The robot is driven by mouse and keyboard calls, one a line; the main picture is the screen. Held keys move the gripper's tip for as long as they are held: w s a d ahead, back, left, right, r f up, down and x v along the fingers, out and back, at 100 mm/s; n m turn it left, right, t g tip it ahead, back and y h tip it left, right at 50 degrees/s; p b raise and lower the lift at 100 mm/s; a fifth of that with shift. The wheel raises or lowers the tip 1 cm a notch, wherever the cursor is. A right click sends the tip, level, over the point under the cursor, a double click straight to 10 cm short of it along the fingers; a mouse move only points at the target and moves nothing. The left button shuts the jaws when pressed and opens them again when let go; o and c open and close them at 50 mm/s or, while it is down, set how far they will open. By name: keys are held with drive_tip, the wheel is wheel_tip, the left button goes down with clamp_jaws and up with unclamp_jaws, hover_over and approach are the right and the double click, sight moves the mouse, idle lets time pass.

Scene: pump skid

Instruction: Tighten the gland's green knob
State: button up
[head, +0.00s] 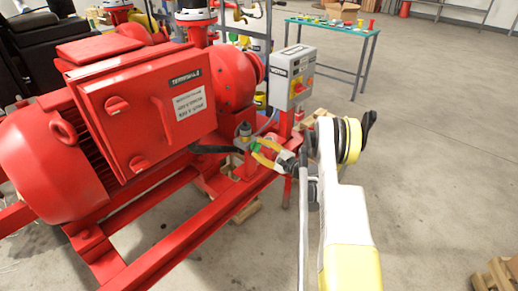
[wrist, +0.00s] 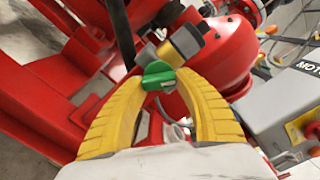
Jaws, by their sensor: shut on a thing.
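The green knob (wrist: 158,75) sits at the end of a gland fitting with a grey and yellowish body (wrist: 183,42). In the head view the knob (head: 255,147) shows as a small green patch beside the fitting (head: 244,131) on the red skid. My gripper (wrist: 155,84) has two yellow ribbed fingers, one on each side of the knob, with their tips closed on it. In the head view my gripper (head: 262,150) reaches in from the right at the end of my white and yellow arm. The far side of the knob is hidden.
A red motor with a terminal box (head: 152,105) stands left of the fitting. A grey motor control box (head: 292,77) stands close on the right. Red skid rails (head: 190,180) run below. A green-topped table (head: 335,26) stands behind, and floor is open at right.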

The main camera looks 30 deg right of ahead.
drive_tip(key=o, duration=1.2)
drive_tip(key=shift+w, duration=0.1)
drive_tip(key=v, duration=0.7)
drive_tip(key=shift+s, duration=0.25)
